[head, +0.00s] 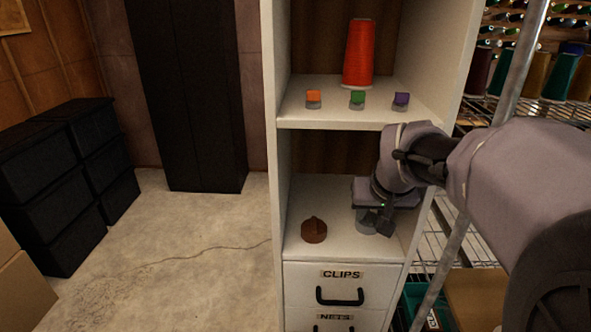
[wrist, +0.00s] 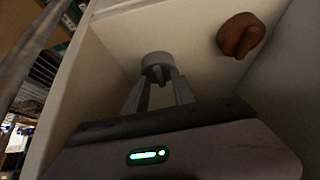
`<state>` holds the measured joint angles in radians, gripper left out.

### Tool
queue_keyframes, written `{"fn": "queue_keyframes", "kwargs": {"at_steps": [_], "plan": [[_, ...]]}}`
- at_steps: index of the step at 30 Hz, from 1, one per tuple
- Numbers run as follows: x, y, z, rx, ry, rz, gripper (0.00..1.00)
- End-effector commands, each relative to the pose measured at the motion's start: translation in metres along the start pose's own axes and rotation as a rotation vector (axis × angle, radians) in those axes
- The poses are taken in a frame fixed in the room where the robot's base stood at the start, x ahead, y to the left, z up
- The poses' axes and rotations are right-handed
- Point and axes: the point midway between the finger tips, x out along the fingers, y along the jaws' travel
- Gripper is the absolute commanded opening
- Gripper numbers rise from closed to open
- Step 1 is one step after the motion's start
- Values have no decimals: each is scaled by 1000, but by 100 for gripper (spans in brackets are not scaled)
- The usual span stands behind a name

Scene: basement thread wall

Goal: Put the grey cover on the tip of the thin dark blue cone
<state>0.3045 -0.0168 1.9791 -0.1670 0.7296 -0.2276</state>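The grey cover (head: 366,222) sits on the lower shelf of the white unit, at the right. My gripper (head: 376,212) reaches down at it and partly hides it. In the wrist view the grey cover (wrist: 157,60) is at the tips of my two fingers (wrist: 160,82), one finger on each side. I cannot tell whether the fingers press on it or stand apart. No thin dark blue cone shows clearly; a dark blue top (head: 573,47) is partly hidden among the cones on the rack at the upper right.
A brown knobbed cover (head: 314,230) stands left of the grey one; it shows in the wrist view (wrist: 240,36). The upper shelf (head: 330,117) holds a red cone (head: 359,54) and orange, green and purple tagged pieces. Shelf walls close in both sides. A metal post (head: 512,80) stands right.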

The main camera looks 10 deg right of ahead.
Motion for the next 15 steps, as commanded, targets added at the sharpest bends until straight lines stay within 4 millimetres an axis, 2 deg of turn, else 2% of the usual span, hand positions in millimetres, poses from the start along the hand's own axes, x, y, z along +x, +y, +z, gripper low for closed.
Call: {"fn": "queue_keyframes", "kwargs": {"at_steps": [4, 5, 9, 15], "plan": [[0, 0, 0, 0, -2, 0, 31], [0, 0, 0, 0, -2, 0, 27], [0, 0, 0, 0, -2, 0, 0], [-1, 0, 0, 0, -2, 0, 0]]}}
